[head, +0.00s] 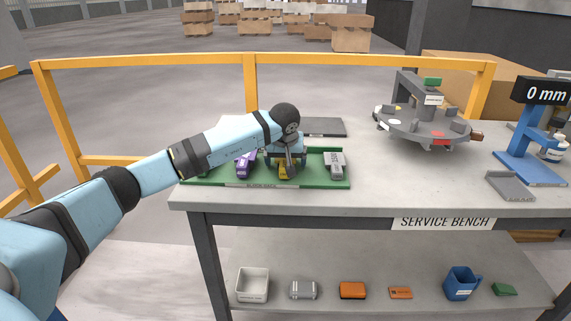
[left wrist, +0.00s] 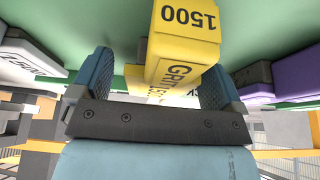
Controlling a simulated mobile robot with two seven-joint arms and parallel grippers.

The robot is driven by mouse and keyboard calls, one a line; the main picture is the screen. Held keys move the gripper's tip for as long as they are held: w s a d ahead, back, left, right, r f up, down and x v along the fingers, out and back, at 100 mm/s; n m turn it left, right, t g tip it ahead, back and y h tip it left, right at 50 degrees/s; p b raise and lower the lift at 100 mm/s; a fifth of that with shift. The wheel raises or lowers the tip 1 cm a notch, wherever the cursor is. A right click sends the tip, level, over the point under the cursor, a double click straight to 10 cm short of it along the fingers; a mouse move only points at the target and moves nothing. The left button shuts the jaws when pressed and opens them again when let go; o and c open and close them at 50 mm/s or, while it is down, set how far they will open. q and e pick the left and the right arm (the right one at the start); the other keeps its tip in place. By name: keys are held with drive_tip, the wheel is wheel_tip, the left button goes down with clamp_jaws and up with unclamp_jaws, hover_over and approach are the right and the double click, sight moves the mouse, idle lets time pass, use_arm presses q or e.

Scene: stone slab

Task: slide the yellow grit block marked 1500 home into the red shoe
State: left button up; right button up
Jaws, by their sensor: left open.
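The yellow grit block marked 1500 (head: 284,172) sits in the green tray (head: 300,185) on the bench, partly hidden by my left gripper (head: 287,163). In the left wrist view the yellow block (left wrist: 183,40) lies between the two spread blue fingers, its 1500 mark showing. My left gripper is open around it, with a gap at the left finger; contact at the right finger is unclear. A red part (head: 440,139), which looks like the red shoe, is on the near rim of the grey round carousel (head: 420,128). My right gripper is not in view.
A purple block (head: 245,165) and a grey block (head: 336,163) flank the yellow one in the tray. A blue gauge stand (head: 535,150) reading 0 mm is at the right. A dark flat plate (head: 323,127) lies behind the tray. Bare bench lies between tray and carousel.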

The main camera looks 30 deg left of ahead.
use_arm(q)
drive_tip(key=shift+r, duration=0.1)
drive_tip(key=c, duration=1.2)
